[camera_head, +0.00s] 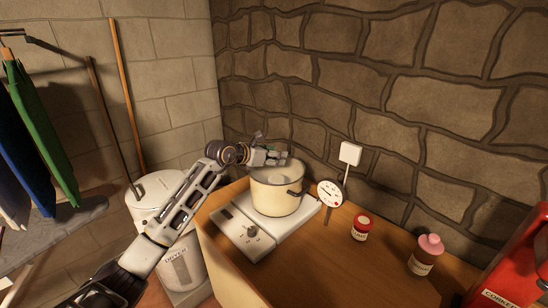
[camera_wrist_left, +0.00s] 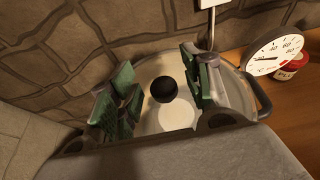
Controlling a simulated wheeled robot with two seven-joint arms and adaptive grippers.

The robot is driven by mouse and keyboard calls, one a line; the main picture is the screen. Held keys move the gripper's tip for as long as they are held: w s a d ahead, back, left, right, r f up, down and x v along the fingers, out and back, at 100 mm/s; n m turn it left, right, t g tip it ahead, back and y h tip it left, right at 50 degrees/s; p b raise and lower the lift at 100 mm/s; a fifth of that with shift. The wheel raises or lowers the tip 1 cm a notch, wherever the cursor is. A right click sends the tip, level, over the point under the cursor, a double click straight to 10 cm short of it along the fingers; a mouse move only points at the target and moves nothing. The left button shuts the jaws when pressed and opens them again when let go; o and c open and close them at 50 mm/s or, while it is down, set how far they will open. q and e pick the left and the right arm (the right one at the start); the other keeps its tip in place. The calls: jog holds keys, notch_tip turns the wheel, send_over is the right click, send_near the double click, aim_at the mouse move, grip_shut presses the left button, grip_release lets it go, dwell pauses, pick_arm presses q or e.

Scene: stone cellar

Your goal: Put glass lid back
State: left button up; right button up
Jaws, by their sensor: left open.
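A cream pot (camera_head: 277,195) stands on a white hot plate (camera_head: 252,236) at the wall end of the wooden counter. The glass lid (camera_wrist_left: 177,116) shows in the left wrist view as a clear round disc with a black knob (camera_wrist_left: 163,89), lying over the pot mouth. Whether it sits fully flat on the rim I cannot tell. My left gripper (camera_head: 280,157) is above the pot. Its green-padded fingers are open on either side of the knob, with gaps showing. In the head view the gripper hides the knob. My right gripper is not in view.
A round dial thermometer (camera_head: 330,194) stands close to the pot's right side. A small red-capped jar (camera_head: 361,229), a pink-capped bottle (camera_head: 427,254) and a red can (camera_head: 515,270) are farther right. The stone wall is close behind the pot.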

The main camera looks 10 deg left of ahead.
pick_arm(q)
jog(key=v, duration=0.4)
jog(key=shift+a+b, duration=0.1)
jog(key=shift+b, duration=0.2)
jog(key=b+v, duration=0.1)
jog(key=v, duration=0.4)
jog(key=shift+s+a+r, duration=0.1)
jog(key=shift+s+a, duration=0.1)
jog(key=shift+s, duration=0.1)
jog(key=shift+v, duration=1)
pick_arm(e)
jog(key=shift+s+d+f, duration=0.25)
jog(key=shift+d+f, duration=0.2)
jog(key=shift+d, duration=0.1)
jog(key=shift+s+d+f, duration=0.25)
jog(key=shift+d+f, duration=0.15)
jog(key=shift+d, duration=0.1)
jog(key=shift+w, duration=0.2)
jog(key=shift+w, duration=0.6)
